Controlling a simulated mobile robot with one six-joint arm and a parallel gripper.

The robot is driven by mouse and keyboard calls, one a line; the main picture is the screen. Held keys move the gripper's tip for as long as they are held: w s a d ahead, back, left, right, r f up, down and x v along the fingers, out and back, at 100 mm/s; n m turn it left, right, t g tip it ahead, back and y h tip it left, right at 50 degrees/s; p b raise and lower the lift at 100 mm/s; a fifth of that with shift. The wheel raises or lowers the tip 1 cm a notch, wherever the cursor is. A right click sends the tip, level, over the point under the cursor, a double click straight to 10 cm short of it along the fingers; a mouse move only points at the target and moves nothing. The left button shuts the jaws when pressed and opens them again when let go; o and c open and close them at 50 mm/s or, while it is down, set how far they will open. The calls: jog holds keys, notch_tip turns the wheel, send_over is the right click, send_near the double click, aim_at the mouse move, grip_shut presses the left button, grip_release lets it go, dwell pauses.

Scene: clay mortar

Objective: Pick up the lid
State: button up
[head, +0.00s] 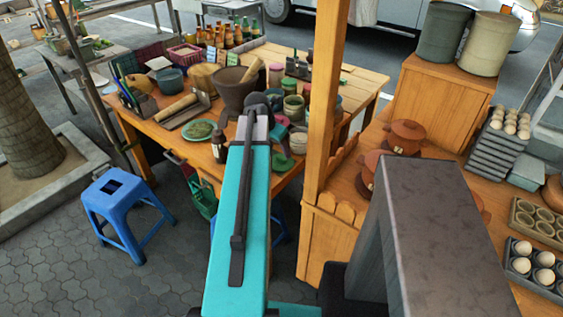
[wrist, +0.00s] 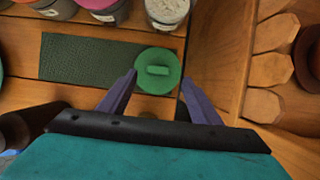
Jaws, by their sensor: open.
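A round green lid (wrist: 158,71) with a raised bar handle lies on the wooden table, partly over the right end of a dark green mat (wrist: 88,60). It also shows in the head view (head: 283,161), just right of my arm. My gripper (wrist: 158,85) is open. Its two purple fingers are spread on either side of the lid's near part in the wrist view, with nothing between them held. Whether the fingertips are at the lid's height cannot be told. In the head view my arm hides most of the gripper.
Several jars stand behind the lid, one with white contents (wrist: 167,10). A wooden panel (wrist: 215,55) rises close to the right of the lid. A clay mortar (head: 238,88) stands farther back on the table (head: 152,130). A blue stool (head: 118,190) stands at left.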

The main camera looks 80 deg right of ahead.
aim_at(282, 157)
jog(key=shift+d+f, duration=0.1)
jog(key=shift+f, duration=0.2)
jog(key=shift+f, duration=0.1)
jog(key=shift+p+x, duration=0.8)
jog(key=shift+x, duration=1.7)
jog(key=c, duration=1.1)
jog(key=shift+r+b, duration=0.95)
jog(key=shift+r, duration=4.05)
jog(key=shift+w, duration=0.1)
